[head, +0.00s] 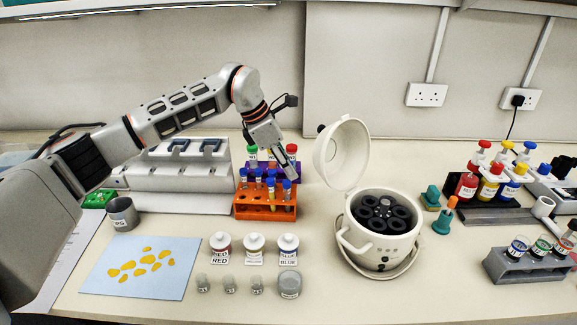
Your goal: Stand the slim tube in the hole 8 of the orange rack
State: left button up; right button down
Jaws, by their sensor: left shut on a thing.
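The orange rack (265,212) stands on the bench left of the centrifuge, with several slim blue-capped tubes upright in it. My left gripper (290,174) reaches down from above over the rack's right end. It is shut on the cap of a slim blue-capped tube (287,192), which is upright at the rack's right end. I cannot tell whether this tube's lower end is in a hole or just in front of or above it. Hole numbers are too small to read, and the gripper hides part of the rack's back right. My right gripper is not in view.
A purple rack (297,167) with larger capped tubes stands close behind the orange rack. The open white centrifuge (385,250) is to the right. Labelled jars (254,247) stand in front, and a blue mat (110,284) with yellow pieces lies front left.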

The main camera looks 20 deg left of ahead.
pick_arm(q)
jog(key=shift+f, duration=0.35)
dwell(0.3)
jog(key=shift+f+b, duration=0.35)
jog(key=shift+f, duration=0.35)
jog(key=shift+f, duration=0.15)
jog(key=o, duration=0.8)
jog(key=v, duration=1.2)
